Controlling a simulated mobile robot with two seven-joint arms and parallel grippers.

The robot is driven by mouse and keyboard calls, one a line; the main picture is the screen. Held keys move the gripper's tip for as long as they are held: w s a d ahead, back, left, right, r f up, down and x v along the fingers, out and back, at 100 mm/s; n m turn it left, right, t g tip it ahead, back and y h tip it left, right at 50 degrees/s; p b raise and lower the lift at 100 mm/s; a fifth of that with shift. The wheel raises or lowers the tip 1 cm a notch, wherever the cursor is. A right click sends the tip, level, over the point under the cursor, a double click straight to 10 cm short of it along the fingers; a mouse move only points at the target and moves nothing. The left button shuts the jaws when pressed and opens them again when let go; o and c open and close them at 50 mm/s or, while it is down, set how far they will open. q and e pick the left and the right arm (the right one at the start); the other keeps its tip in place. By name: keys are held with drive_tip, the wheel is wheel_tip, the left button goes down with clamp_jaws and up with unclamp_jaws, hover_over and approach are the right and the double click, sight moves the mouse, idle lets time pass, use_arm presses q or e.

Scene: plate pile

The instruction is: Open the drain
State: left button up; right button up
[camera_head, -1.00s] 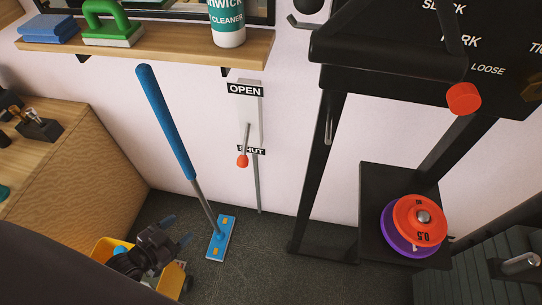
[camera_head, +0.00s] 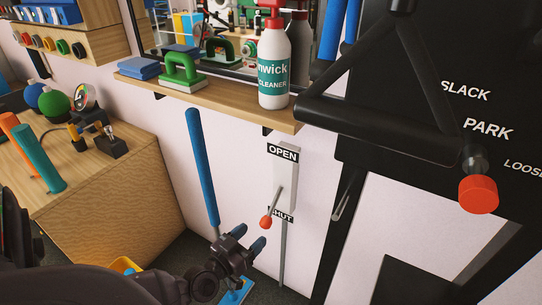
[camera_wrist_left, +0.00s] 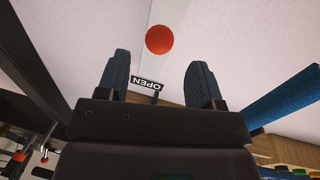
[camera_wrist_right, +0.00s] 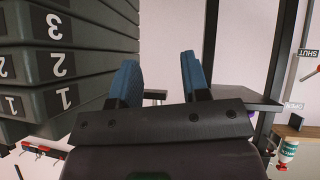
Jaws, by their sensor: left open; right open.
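The drain lever ends in an orange-red knob (camera_head: 266,222) and sits on a pale wall plate (camera_head: 287,192) with a pipe below. The knob hangs beside the SHUT label (camera_head: 281,215), under the OPEN label (camera_head: 283,152). My left gripper (camera_head: 249,238) is open and empty, just below and left of the knob in the head view. In the left wrist view the knob (camera_wrist_left: 158,40) shows beyond the fingertips, between their lines, apart from them. My right gripper (camera_wrist_right: 160,60) is open and empty in its wrist view, facing a pale wall, away from the lever.
A blue-handled mop (camera_head: 202,165) leans left of the lever. A wooden shelf (camera_head: 215,102) above holds a cleaner bottle (camera_head: 273,65) and a green-handled scrubber (camera_head: 183,70). A black frame (camera_head: 340,235) stands to the right. Numbered dark weights (camera_wrist_right: 40,70) are left in the right wrist view.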

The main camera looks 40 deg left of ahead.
sight(269, 219)
use_arm(q)
drive_tip(key=w, duration=0.5)
drive_tip(key=w+b, duration=0.1)
drive_tip(key=w, duration=0.1)
drive_tip(key=shift+w+a, duration=0.25)
drive_tip(key=shift+w, duration=0.15)
clamp_jaws()
